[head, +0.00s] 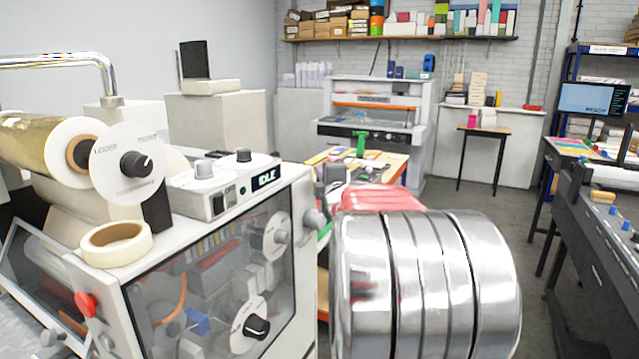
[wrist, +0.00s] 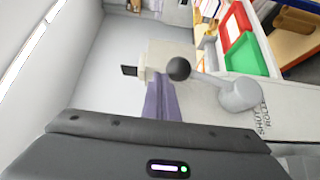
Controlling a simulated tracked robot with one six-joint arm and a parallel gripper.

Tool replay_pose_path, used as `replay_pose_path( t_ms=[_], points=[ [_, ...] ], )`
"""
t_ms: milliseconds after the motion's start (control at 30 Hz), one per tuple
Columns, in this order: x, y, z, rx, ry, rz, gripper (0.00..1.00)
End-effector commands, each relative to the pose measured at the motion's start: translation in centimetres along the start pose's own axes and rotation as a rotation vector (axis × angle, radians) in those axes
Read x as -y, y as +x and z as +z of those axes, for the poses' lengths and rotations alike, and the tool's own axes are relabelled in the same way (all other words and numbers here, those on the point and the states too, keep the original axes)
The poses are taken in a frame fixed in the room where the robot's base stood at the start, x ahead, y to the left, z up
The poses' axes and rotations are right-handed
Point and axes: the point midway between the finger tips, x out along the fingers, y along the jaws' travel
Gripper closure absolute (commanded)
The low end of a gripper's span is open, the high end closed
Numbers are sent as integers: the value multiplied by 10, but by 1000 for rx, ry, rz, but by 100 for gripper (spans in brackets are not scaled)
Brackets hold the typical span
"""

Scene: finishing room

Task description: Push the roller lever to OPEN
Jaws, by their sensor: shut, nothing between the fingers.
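The roller lever shows in the wrist view as a grey arm with a black ball knob (wrist: 178,69) at its left end and a round grey hub (wrist: 242,95) at its right. Lettering beside the hub reads in part "SHUT" and "ROLL"; I see no "OPEN" mark. My gripper (wrist: 160,84) is shut and empty, its purple-grey fingers together just below and left of the knob. I cannot tell whether they touch it. In the head view, a white machine (head: 306,245) shows an "IDLE" display (head: 266,177); I cannot make out the lever or my gripper there.
The machine carries a gold foil roll (head: 30,140), a "LOOSE/TIGHT" dial (head: 127,165) and a tape roll (head: 115,243). A red tray (wrist: 236,24) and a green tray (wrist: 244,54) lie near the lever.

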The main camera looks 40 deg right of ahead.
Motion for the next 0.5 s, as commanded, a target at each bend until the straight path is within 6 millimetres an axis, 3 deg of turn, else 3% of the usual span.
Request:
replay_pose_path(
  t_ms=[200, 500],
  points=[
    [0, 25, 18, -2, -2, -1, 100],
    [4, 47, 34, -4, 0, 0, 100]
  ],
)
